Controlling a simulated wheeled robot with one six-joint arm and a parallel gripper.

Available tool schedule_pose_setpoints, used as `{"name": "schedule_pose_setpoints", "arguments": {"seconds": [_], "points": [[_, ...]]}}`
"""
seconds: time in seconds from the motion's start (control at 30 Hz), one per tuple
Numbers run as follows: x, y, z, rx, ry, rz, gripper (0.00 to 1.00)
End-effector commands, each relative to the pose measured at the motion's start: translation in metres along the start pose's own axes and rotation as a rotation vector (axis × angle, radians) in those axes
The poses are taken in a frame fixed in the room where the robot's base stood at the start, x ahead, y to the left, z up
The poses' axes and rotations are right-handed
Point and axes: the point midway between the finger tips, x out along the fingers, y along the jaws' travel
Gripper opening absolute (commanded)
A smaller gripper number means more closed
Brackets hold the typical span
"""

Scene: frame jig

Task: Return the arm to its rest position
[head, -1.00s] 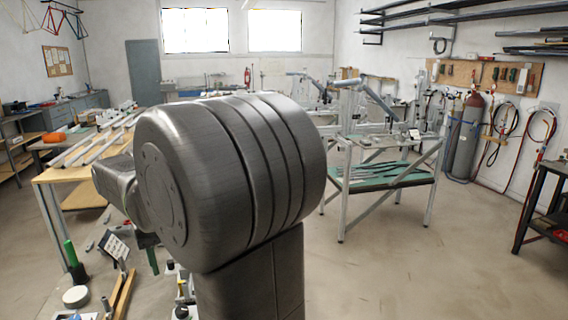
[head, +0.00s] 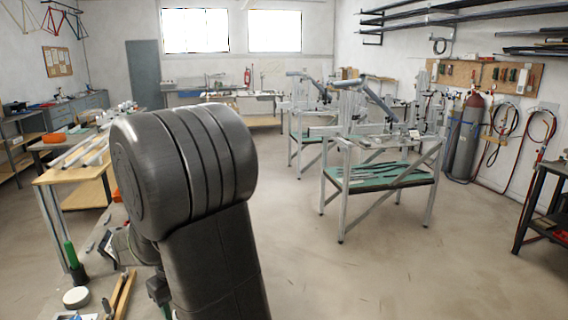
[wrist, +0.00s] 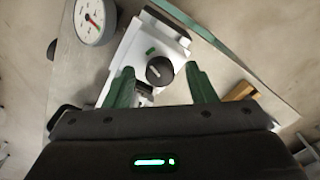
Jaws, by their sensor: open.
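My gripper (wrist: 163,88) shows in the wrist view with its two green fingers apart and nothing between them. Beyond the fingers is a white device with a dark round knob (wrist: 159,70) and a small green mark. I cannot tell how far the fingers are from it. In the head view my grey arm fills the left middle, and the gripper cannot be made out clearly there.
A round dial gauge (wrist: 95,20) lies at the upper left in the wrist view. In the head view, a wooden bench (head: 62,172) stands at left and a metal frame stand (head: 345,190) at right. Open floor (head: 330,275) lies right of my arm.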

Motion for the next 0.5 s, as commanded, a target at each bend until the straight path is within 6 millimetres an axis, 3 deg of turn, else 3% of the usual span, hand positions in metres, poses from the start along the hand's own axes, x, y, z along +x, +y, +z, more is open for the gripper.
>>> {"name": "schedule_pose_setpoints", "arguments": {"seconds": [0.5], "points": [[-0.0002, 0.0000, 0.0000, -0.416, -0.001, 0.000, 0.51]]}}
